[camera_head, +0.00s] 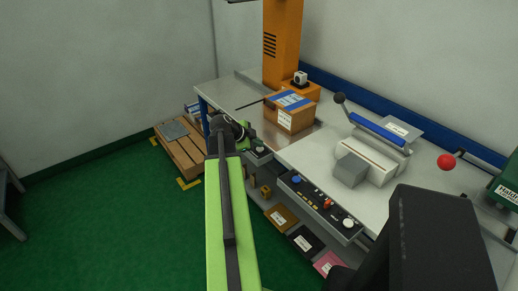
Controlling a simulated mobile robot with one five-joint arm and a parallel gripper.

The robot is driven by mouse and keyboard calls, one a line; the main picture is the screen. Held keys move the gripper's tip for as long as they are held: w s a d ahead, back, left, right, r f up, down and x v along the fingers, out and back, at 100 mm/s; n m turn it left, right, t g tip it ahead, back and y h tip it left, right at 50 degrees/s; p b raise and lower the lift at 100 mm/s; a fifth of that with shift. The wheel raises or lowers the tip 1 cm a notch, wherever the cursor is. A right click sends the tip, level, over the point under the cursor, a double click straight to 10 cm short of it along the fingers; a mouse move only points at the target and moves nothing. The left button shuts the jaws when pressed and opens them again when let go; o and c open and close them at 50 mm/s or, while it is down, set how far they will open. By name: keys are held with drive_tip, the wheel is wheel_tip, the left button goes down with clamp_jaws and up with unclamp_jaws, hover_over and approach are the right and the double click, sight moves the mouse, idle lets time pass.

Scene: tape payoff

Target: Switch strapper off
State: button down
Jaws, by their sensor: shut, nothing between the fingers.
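I cannot tell for sure which machine is the strapper. An orange column machine (283,45) stands at the back of the bench, with a white-topped black knob (299,78) on its base. Switch positions are too small to read. My gripper (240,128) is at the far end of my green arm, by the bench's left front edge, left of the panel. It is shut and empty; its fingertips are hard to make out.
A taped cardboard box (294,120) sits on the bench (222,91). A white sealer with a blue bar (376,145) and lever stands right of it. A red ball knob (445,162) is farther right. A wooden pallet (182,152) lies left. Green floor (110,220) is clear.

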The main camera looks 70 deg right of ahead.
sight(258, 149)
drive_tip(key=shift+r, duration=0.25)
wheel_tip(258, 149, up, 6)
drive_tip(key=p, duration=0.6)
